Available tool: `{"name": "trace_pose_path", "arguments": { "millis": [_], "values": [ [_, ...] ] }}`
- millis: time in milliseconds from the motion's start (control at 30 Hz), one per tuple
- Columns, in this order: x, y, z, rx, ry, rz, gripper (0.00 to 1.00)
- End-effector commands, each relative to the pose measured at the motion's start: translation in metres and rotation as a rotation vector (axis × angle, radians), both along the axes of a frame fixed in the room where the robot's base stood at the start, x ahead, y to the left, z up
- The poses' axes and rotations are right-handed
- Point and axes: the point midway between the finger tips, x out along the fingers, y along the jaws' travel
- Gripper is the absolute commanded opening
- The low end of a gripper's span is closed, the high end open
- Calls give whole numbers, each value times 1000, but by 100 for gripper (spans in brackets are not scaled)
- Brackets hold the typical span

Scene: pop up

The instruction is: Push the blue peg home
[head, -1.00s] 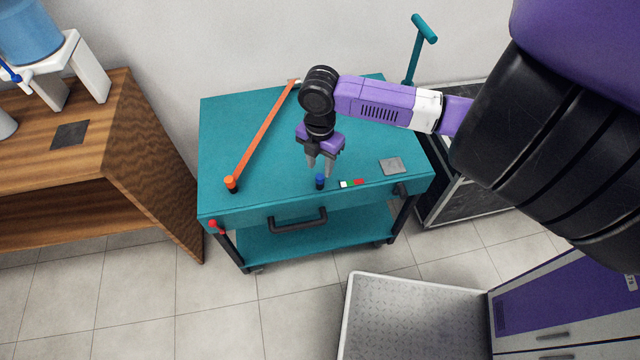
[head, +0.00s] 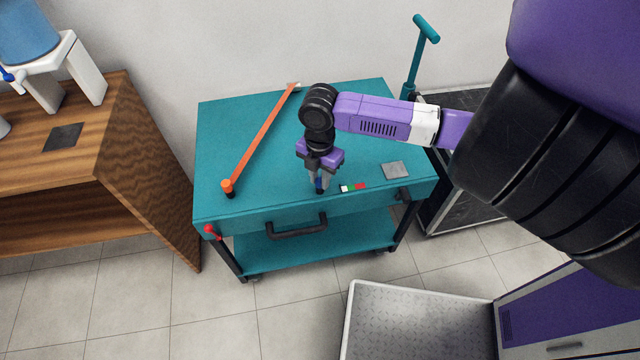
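The blue peg (head: 319,185) stands upright near the front edge of the teal cart top (head: 220,150), with a dark collar at its foot. My gripper (head: 320,184) points down over it, fingertips on either side of the peg and close to the cart top. The fingers hide much of the peg. I cannot tell whether they touch it or leave a small gap.
A small white, green and red strip (head: 352,187) lies just right of the peg. A grey plate (head: 395,170) is farther right. A long orange bar (head: 262,140) crosses the left side. A red knob (head: 210,230) is at the front left corner.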

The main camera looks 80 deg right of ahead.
Motion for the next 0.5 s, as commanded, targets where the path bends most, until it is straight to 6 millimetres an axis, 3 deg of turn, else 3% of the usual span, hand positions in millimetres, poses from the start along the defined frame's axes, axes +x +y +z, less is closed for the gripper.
{"name": "trace_pose_path", "arguments": {
  "millis": [167,500],
  "values": [
    [0,0,5,0,0,0,0],
    [0,0,42,-1,-1,1,0]
  ]
}}
